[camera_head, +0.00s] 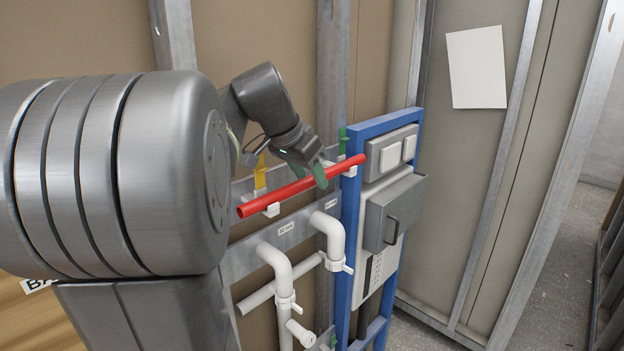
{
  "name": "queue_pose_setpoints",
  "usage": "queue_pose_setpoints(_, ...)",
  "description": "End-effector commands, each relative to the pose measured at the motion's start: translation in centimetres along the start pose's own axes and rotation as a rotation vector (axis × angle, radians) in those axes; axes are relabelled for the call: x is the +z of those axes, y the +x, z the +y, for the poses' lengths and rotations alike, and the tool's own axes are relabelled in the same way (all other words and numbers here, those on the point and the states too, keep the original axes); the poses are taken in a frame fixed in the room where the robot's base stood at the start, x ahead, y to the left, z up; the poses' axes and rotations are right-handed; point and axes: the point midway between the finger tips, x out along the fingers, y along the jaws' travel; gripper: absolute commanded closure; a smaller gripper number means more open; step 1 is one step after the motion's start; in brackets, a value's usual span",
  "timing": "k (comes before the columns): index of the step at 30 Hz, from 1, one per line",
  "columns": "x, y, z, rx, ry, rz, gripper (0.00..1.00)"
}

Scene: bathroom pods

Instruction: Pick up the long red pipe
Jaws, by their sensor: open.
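The long red pipe (290,190) lies slightly tilted in the middle of the view, its right end higher in the picture. It rests on white clips (271,210) in front of a grey metal rail. My gripper (322,176) is at the right half of the pipe, coming from above, with green fingertips. One green finger shows in front of the pipe. The gripper is open. Whether the far finger is behind the pipe, and whether either finger touches it, I cannot tell.
A blue frame (348,250) with a grey box (390,213) stands right of the pipe, close to its right end. White bent pipes (331,238) stick out below. A yellow bracket (260,175) and a green one (343,140) stand behind the pipe. Metal studs line the wall.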

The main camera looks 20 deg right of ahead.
Motion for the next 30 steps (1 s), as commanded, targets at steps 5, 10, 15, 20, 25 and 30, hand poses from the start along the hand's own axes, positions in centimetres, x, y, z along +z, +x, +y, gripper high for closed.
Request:
queue_pose_setpoints(5,0.0,0.0,0.0,0.000,0.000,0.000,0.72)
queue_pose_setpoints(10,0.0,0.0,0.0,0.000,0.000,0.000,1.00)
queue_pose_setpoints(15,0.0,-0.1,0.0,0.000,0.000,0.001,1.00)
queue_pose_setpoints(20,-0.1,-0.3,0.0,-0.001,0.000,0.002,1.00)
queue_pose_setpoints(25,-0.7,-1.2,-0.1,-0.002,0.001,0.003,1.00)
queue_pose_setpoints(30,-1.8,-3.1,-0.1,-0.003,0.001,0.003,1.00)
